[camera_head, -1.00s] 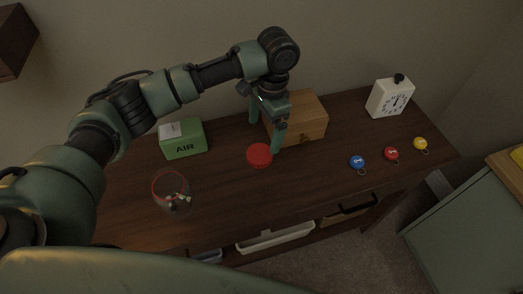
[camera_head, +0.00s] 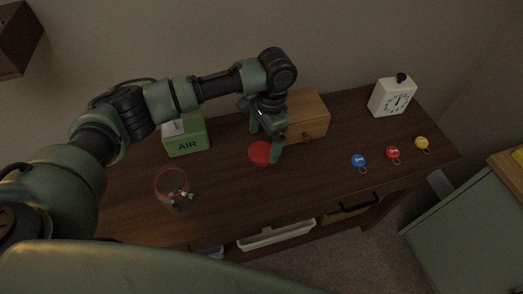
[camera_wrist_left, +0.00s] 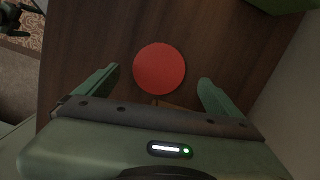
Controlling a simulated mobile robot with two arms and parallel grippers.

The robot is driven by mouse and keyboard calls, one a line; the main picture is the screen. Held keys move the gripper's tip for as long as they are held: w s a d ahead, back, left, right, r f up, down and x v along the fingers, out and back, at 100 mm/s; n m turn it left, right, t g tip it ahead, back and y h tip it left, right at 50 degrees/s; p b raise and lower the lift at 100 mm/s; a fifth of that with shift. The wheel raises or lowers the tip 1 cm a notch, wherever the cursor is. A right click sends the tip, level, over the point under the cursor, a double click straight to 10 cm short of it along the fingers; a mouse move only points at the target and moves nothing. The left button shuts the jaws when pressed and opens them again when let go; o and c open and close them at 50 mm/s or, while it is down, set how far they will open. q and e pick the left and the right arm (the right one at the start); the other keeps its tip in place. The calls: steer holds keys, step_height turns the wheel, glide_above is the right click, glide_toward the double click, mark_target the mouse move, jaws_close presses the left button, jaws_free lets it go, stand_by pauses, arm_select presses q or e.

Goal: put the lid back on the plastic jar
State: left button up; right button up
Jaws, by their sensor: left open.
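The red round lid (camera_head: 260,153) lies flat on the dark wooden table. It also shows in the left wrist view (camera_wrist_left: 159,69), between and a little beyond the fingertips. My left gripper (camera_head: 265,146) is open just above the lid, with one finger on each side; in the left wrist view its fingers (camera_wrist_left: 158,84) are wide apart and empty. The clear plastic jar (camera_head: 175,204) stands upright on the table at the left, with a red rim and several small items inside. Its top is uncovered. My right gripper is not in view.
A green AIR box (camera_head: 186,137) stands behind the jar. A wooden box (camera_head: 308,118) is close behind my gripper. The table (camera_head: 225,190) between jar and lid is clear.

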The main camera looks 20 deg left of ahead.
mark_target(261, 151)
arm_select(q)
steer(key=f, duration=0.3)
steer(key=shift+s+a+f, duration=0.2)
steer(key=shift+s, duration=0.1)
steer(key=c, duration=1.4)
